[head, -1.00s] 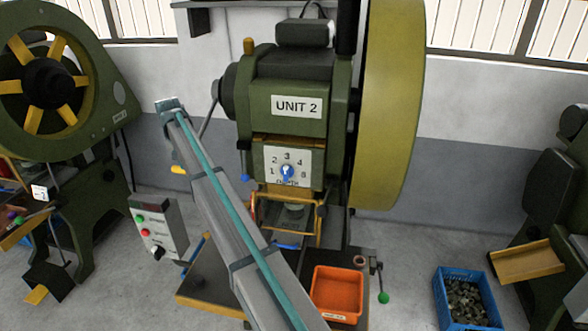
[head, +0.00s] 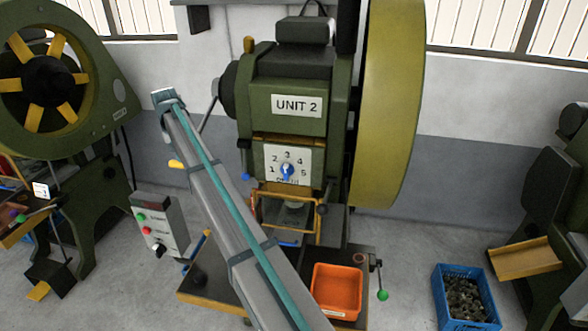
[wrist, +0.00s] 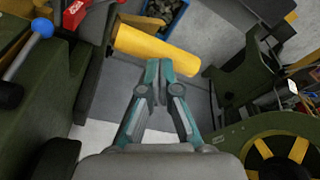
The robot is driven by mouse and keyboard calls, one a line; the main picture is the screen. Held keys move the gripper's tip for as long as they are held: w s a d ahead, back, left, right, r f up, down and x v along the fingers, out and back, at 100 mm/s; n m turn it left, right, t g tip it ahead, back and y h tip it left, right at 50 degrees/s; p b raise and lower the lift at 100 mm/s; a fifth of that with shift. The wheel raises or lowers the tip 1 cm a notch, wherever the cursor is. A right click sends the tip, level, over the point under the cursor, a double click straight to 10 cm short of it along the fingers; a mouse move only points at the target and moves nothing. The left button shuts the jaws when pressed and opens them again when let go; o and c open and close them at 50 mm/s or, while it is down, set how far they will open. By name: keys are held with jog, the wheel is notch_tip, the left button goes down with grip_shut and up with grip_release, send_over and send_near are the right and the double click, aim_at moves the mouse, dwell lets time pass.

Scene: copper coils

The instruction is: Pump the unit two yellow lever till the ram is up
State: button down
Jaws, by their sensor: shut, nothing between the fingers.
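The unit 2 press (head: 288,110) stands in the middle of the head view, with a "UNIT 2" label. A yellow grip end (head: 176,164), which looks like the lever's, shows left of my arm; the rest is hidden behind the arm. In the wrist view the yellow lever grip (wrist: 155,48) lies slanted across the top. My gripper (wrist: 158,66) is shut and empty, its fingertips at or just beside the grip's lower edge; I cannot tell whether they touch. My gripper is hidden in the head view. The ram area (head: 292,208) sits behind a yellow guard; its height is unclear.
A control box (head: 158,228) with buttons stands left of my arm. An orange bin (head: 337,290) and a green-knobbed handle (head: 382,294) are at the press's front right. In the wrist view a blue-knobbed lever (wrist: 42,28) and a red part (wrist: 75,14) are at upper left.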

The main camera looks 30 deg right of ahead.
jog(key=shift+r+p, duration=0.55)
jog(key=shift+r, duration=2.7)
